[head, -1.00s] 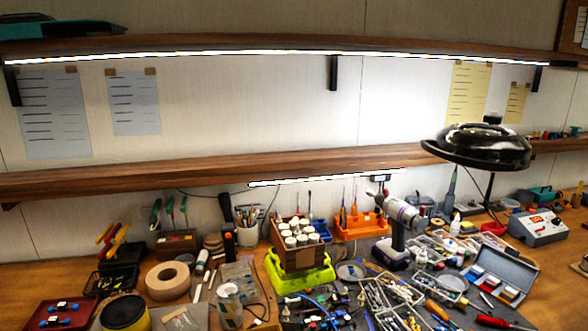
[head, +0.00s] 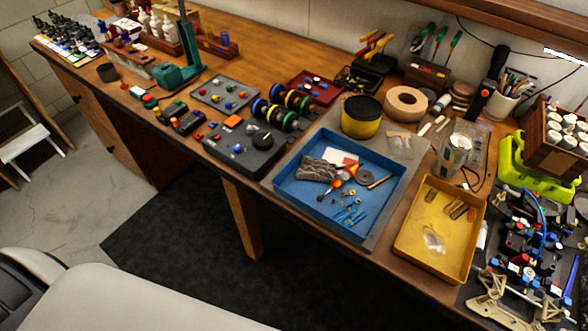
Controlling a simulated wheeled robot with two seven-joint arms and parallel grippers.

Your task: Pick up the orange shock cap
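I cannot tell for certain which piece is the orange shock cap. Several small coloured round pieces, some red or orange, sit apart on a grey tray (head: 212,84) at the bench's left middle. Another small orange piece (head: 350,171) lies in the blue tray (head: 283,183), beside a grey cloth. Neither of my grippers shows in the head view.
A black box with a knob (head: 243,150) and a row of coloured-ringed wheels (head: 282,108) stand near the grey tray. A yellow tray (head: 407,246) and an RC chassis (head: 530,250) are at the right. Dark floor mat lies below the bench edge.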

